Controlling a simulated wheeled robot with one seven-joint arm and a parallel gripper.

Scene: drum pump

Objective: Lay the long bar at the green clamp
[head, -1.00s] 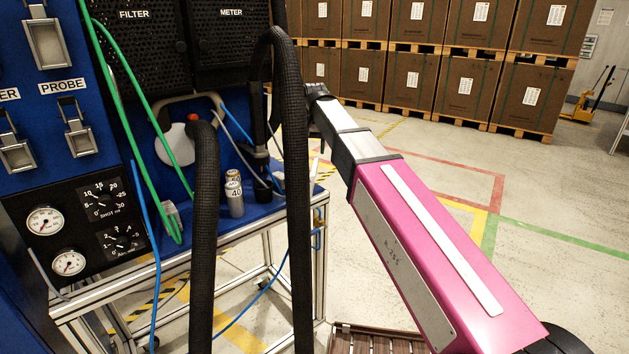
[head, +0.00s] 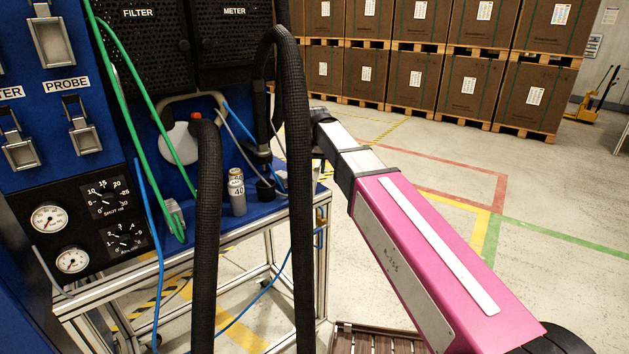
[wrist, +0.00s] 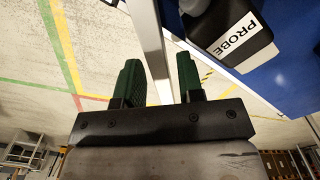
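My gripper (wrist: 159,82) shows in the wrist view with its two dark green fingers apart. A pale straight bar (wrist: 151,40) runs from the top edge down into the gap between the fingers. I cannot tell whether it is a loose bar or part of a frame behind, and neither finger clearly touches it. In the head view my pink arm reaches away to the upper left, and its far end is beside the black hose. The gripper itself cannot be made out there. I cannot identify a green clamp in either view.
A grey-black block labelled PROBE (wrist: 232,35) is close to the right finger in the wrist view. In the head view, thick black hoses (head: 298,200) rise before the blue cart. Small cans (head: 237,195) and a white jug (head: 178,143) stand on it. Floor right of the cart is open.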

